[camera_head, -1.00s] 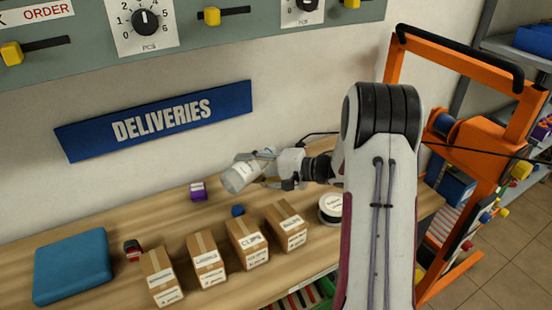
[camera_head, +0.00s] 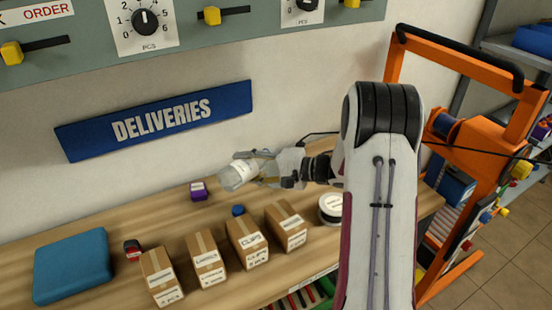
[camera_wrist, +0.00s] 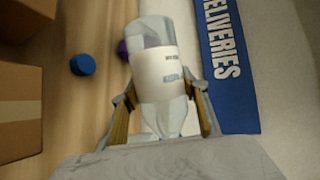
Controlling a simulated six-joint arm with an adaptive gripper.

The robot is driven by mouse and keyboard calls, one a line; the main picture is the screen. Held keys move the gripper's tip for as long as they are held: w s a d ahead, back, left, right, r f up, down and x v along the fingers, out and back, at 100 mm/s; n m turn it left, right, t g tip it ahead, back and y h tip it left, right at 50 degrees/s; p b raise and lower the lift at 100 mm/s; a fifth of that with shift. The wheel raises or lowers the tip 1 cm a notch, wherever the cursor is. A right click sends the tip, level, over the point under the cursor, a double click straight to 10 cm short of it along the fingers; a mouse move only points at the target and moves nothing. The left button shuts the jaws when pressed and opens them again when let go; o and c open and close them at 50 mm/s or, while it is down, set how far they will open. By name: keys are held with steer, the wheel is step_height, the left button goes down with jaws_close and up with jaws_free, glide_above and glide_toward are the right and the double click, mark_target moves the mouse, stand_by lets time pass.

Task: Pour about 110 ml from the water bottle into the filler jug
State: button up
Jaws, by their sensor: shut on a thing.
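The water bottle (camera_head: 238,176) is clear with a white label and lies strongly tilted, almost level, above the bench. My gripper (camera_head: 262,168) is shut around it. In the wrist view the bottle (camera_wrist: 158,75) sits between the two fingers of my gripper (camera_wrist: 163,92), its narrower part toward the palm. I cannot make out the water level or any stream. A small blue round cap-like piece (camera_head: 238,210) lies on the bench and also shows in the wrist view (camera_wrist: 82,64).
Several cardboard boxes (camera_head: 248,244) stand along the wooden bench's (camera_head: 120,292) front. A white-topped round container (camera_head: 331,208) stands at right, a blue case (camera_head: 72,266) at left. The blue DELIVERIES sign (camera_head: 155,120) is on the wall.

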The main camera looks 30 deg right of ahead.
steer(key=shift+r+m+y, duration=0.3)
steer(key=shift+r+m, duration=0.1)
steer(key=shift+r, duration=0.05)
stand_by(1.7)
steer(key=shift+s+a+f+n+h, duration=0.1)
steer(key=shift+f+n+h, duration=0.3)
steer(key=shift+f, duration=0.2)
steer(key=shift+s+a+f+n+h, duration=0.1)
steer(key=shift+f+n+h, duration=0.2)
steer(key=shift+f+n, duration=0.25)
steer(key=shift+s+a+n+h, duration=0.1)
steer(key=shift+a+n+h, duration=0.25)
steer(key=shift+n, duration=0.2)
steer(key=shift+d+f+n+h, duration=0.15)
steer(key=shift+f+n+h, duration=0.15)
steer(key=shift+f, duration=0.15)
steer(key=shift+d+f+n+h, duration=0.1)
steer(key=shift+f+n+h, duration=0.15)
steer(key=shift+f+n, duration=0.1)
stand_by(0.8)
steer(key=shift+d+r, duration=0.1)
steer(key=shift+r, duration=0.1)
stand_by(0.4)
